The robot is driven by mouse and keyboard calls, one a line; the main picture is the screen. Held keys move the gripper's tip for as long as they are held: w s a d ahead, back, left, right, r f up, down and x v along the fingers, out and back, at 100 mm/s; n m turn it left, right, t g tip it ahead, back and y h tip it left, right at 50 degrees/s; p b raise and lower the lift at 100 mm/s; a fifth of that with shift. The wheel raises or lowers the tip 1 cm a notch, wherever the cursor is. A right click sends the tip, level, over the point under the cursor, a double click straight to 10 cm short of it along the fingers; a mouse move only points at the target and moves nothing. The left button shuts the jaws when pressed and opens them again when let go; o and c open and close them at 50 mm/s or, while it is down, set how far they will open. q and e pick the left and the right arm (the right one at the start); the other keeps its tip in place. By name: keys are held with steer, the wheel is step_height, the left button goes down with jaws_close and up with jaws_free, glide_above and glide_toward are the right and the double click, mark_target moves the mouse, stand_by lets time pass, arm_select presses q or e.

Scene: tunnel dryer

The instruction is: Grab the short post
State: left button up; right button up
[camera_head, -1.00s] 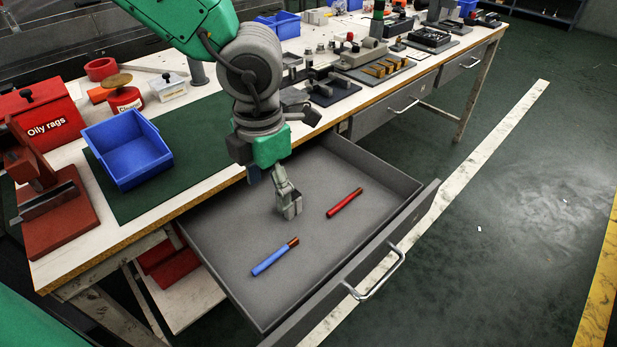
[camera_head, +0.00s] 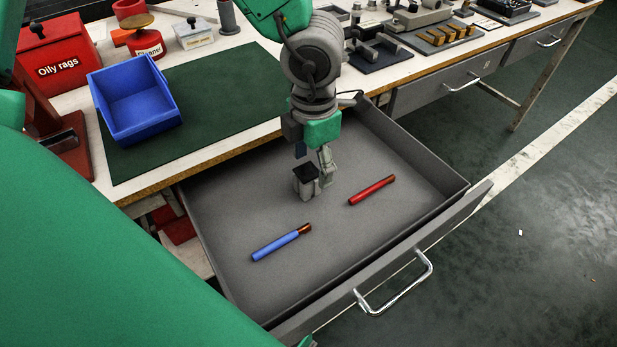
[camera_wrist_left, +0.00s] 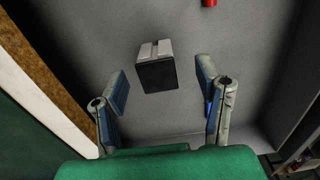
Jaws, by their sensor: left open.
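The short post (camera_head: 306,182) looks like a small grey block with a dark top and stands in the open drawer (camera_head: 375,238). My left gripper (camera_head: 314,158) is above it, pointing down, and partly overlaps it in the head view. In the left wrist view the post (camera_wrist_left: 157,74) shows its black top between the two spread fingers, slightly beyond the fingertips. The left gripper (camera_wrist_left: 162,86) is open, with a gap on both sides of the post and no visible contact. My right gripper is not in view.
A blue-handled tool (camera_head: 278,244) and a red-handled tool (camera_head: 371,191) lie in the drawer on either side of the post. The drawer's walls surround the space. A blue bin (camera_head: 137,105) stands on the green mat (camera_head: 215,115) on the bench.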

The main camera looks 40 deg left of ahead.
mark_target(306, 171)
arm_select(q)
steer(key=shift+a+f, duration=0.15)
steer(key=shift+f, duration=0.25)
steer(key=f+b, duration=0.3)
steer(key=shift+s+a+f, duration=0.3)
steer(key=shift+d+f, duration=0.15)
steer(key=shift+f, duration=0.3)
steer(key=shift+r, duration=0.1)
steer(key=shift+c, duration=0.4)
steer(key=c, duration=1.2)
